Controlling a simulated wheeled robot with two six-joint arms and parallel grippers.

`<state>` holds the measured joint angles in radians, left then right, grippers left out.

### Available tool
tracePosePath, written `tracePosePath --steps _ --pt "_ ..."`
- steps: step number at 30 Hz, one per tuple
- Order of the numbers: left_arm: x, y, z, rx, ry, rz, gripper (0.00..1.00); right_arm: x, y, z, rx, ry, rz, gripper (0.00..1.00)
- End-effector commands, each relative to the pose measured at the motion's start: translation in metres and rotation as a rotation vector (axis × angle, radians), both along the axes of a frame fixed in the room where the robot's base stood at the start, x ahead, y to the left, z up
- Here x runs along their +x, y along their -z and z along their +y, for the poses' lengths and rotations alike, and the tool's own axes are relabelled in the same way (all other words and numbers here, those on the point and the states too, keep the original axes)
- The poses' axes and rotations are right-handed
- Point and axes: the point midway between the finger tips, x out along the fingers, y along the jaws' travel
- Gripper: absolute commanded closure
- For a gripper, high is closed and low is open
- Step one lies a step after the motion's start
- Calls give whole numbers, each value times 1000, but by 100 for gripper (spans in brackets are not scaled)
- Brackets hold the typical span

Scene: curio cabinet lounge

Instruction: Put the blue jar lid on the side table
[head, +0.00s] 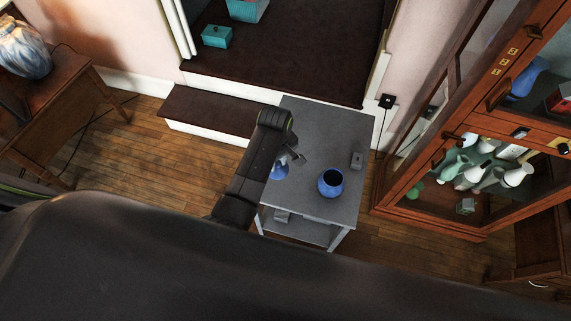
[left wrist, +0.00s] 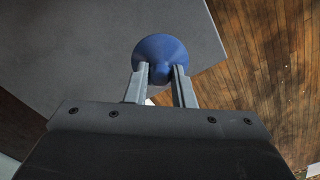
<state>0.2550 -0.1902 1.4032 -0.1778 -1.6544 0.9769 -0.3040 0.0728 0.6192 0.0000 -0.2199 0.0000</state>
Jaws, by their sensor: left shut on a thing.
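The blue jar lid (left wrist: 160,50) is a round blue disc with a knob, seen in the left wrist view between my fingertips. My left gripper (left wrist: 158,75) is shut on its knob. In the head view the lid (head: 280,171) shows partly behind my left gripper (head: 290,161), over the left part of the grey side table (head: 305,125). I cannot tell whether the lid touches the tabletop. An open blue jar (head: 330,182) stands upright on the table, to the right of the lid. My right gripper is not in view.
A wooden glass cabinet (head: 398,187) with vases stands to the right. A dark step (head: 208,110) lies behind left. A wooden desk (head: 55,95) with a vase (head: 24,50) is at far left.

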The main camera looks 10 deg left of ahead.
Motion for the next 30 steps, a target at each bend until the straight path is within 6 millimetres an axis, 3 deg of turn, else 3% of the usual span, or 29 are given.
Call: tracePosePath --steps 16,30 --pt "0 59 0 0 2 0 100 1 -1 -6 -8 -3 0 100" --pt "0 67 0 -1 1 -2 100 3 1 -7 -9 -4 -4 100"
